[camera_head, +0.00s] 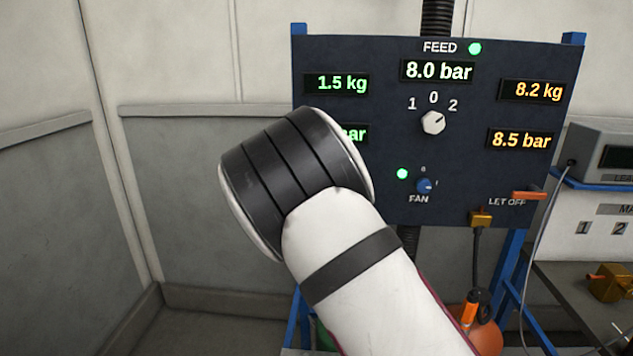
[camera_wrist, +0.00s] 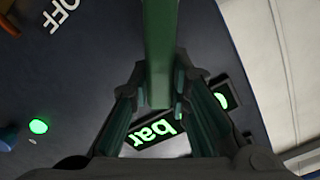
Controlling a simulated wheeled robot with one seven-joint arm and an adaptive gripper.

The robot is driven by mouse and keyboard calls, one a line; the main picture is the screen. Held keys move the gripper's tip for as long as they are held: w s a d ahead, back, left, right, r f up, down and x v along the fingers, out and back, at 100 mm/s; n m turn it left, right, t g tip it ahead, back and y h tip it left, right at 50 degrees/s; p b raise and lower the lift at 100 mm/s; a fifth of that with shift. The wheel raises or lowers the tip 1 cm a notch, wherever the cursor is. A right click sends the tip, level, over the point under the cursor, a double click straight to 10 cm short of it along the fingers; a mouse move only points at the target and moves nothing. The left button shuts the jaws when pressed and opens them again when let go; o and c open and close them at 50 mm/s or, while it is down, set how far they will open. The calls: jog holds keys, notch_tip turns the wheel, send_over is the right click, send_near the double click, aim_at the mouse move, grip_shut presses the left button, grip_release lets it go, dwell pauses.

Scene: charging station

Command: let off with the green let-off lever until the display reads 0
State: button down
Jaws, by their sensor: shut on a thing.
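In the wrist view my gripper (camera_wrist: 160,92) is shut on the green let-off lever (camera_wrist: 160,45), a long green bar between its fingers. The green pressure display (camera_wrist: 155,132) lies behind the fingers. Its "bar" shows there, but its number is mostly covered. In the head view my arm covers all but the "bar" end of this display (camera_head: 355,134), so I cannot read its value. My gripper and the green lever are hidden behind my arm in that view.
The dark panel (camera_head: 460,170) also has a green 1.5 kg display (camera_head: 337,84), a feed display (camera_head: 437,71) at 8.0 bar and orange displays at 8.2 kg (camera_head: 535,91) and 8.5 bar (camera_head: 521,139). A white selector knob (camera_head: 433,122), blue fan knob (camera_head: 424,186) and orange lever (camera_head: 529,195) stick out.

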jog(key=d+f+m+b, duration=0.1)
jog(key=m+b, duration=0.2)
jog(key=b, duration=0.1)
jog(key=f+m+b, duration=0.2)
jog(key=m+b, duration=0.2)
jog(key=d+f+m+b, duration=0.1)
jog(key=f+m+b, duration=0.1)
jog(key=m+b, duration=0.1)
jog(key=shift+d+f+m+b, duration=0.2)
jog(key=shift+d+m+b, duration=0.15)
jog(key=shift+b, duration=0.3)
jog(key=shift+a+m, duration=0.1)
jog(key=shift+m, duration=0.15)
jog(key=c, duration=1.5)
grip_release()
jog(key=shift+s, duration=0.1)
jog(key=s, duration=1.2)
jog(key=shift+a, duration=0.15)
